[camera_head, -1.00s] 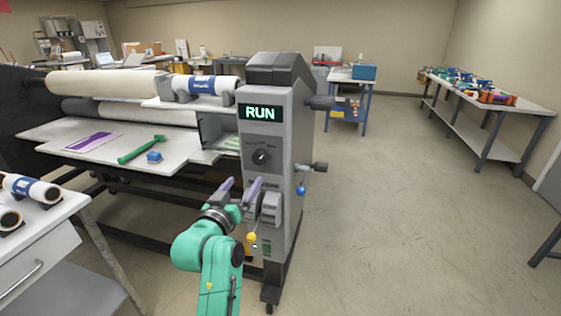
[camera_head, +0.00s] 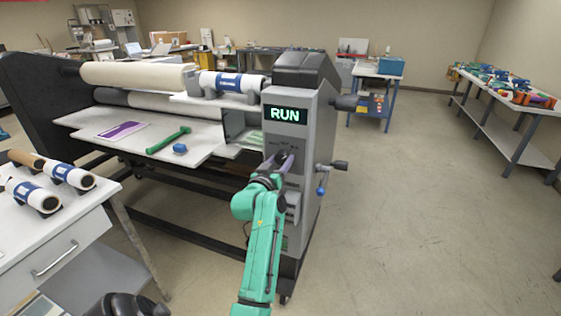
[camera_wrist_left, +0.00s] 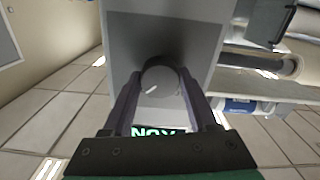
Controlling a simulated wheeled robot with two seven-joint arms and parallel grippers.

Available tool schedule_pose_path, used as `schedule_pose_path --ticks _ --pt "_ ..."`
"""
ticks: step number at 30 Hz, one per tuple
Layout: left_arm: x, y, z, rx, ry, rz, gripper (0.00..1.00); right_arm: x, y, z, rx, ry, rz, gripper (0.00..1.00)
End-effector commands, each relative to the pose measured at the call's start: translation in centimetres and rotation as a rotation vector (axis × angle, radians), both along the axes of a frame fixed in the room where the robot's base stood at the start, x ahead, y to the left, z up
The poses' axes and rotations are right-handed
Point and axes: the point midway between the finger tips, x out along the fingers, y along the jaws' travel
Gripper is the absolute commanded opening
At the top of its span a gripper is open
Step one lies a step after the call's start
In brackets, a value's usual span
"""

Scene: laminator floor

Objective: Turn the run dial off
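The run dial (camera_wrist_left: 160,79) is a dark round knob on the grey front panel of the laminator's end cabinet (camera_head: 312,190). Its white mark points to the lower left in the left wrist view. In the head view the dial is largely hidden by my gripper. My left gripper (camera_head: 279,160) has its two purple fingers on either side of the dial, open around it. In the left wrist view (camera_wrist_left: 159,80) the fingers lie close beside the knob; I cannot tell whether they touch it. The display (camera_head: 286,115) above the dial reads RUN in lit letters. My right gripper is not in view.
The laminator bed (camera_head: 200,152) holds a green tool and a small blue block. A white table (camera_head: 60,225) with rolls stands at left. Floor on the right is clear.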

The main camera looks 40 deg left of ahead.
Motion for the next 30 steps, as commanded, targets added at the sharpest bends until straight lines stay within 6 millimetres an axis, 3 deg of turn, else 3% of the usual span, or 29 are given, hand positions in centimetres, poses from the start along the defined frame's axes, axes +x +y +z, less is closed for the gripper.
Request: schedule_pose_path --ticks 2,14,30 --pt "0.0 -0.1 0.0 -0.001 0.000 -0.001 0.03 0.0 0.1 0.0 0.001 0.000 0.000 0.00" --pt "0.0 -0.1 0.1 -0.070 -0.024 -0.002 0.03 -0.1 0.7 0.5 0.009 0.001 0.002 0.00" --pt "0.0 -0.1 0.2 -0.463 -0.158 -0.002 0.03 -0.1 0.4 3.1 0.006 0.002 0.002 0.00"
